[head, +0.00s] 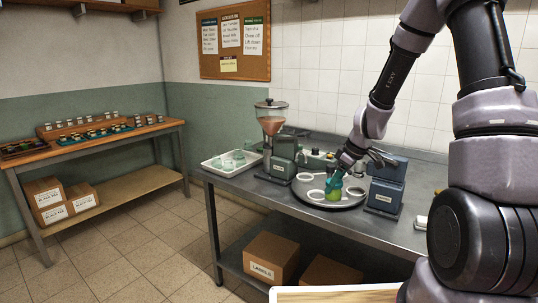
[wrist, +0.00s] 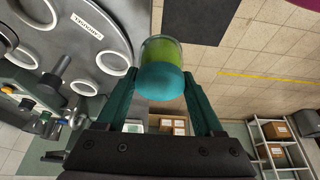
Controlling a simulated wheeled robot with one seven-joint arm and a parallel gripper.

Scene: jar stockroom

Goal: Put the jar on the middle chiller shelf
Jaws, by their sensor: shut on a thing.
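The jar is green with a teal lid and shows in the wrist view (wrist: 163,50) and, small, in the head view (head: 334,194). My gripper (wrist: 160,80) is shut on it, one finger on each side of the lid. In the head view my gripper (head: 340,172) comes down from above at the front of the round grey plate (head: 352,204). I cannot tell whether the jar touches the plate. The plate carries several white rings and also shows in the wrist view (wrist: 108,22). No chiller shelf is recognisable in either view.
The plate is on a metal bench (head: 262,190) between a hopper machine (head: 271,125) and a blue-grey machine (head: 386,186). A white tray (head: 231,162) holds pale green items. A wooden table (head: 110,140) with small jars stands left. Open tiled floor (head: 130,255) lies between.

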